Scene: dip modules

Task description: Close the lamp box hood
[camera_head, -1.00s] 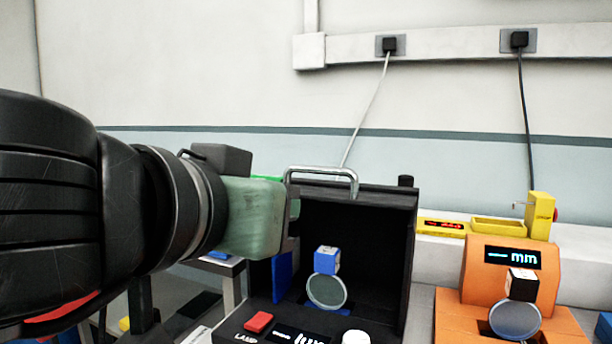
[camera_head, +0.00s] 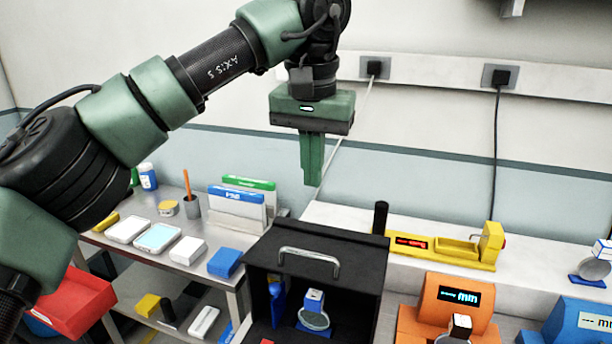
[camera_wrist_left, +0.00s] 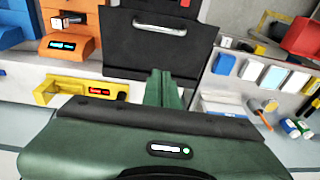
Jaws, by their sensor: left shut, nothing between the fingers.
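The lamp box (camera_head: 372,308) is black and stands at the bottom middle of the head view. Its hood (camera_head: 335,240) has a chrome handle (camera_head: 308,262) near its front edge. The front below the hood is open, and a blue-topped piece with a round disc (camera_head: 314,319) shows inside. My left gripper (camera_head: 312,184) is shut and empty, pointing down above and behind the hood, apart from it. In the left wrist view, the shut fingers (camera_wrist_left: 159,74) overlap the hood (camera_wrist_left: 150,52) in the picture, and the handle (camera_wrist_left: 159,24) lies beyond them. My right gripper is not in view.
An orange display device (camera_head: 457,297) stands right of the box. A yellow device (camera_head: 440,249) is on the back ledge. At left, a bench (camera_head: 140,262) holds trays, blocks and a pen cup (camera_head: 192,207). Air above the box is free except for my left arm.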

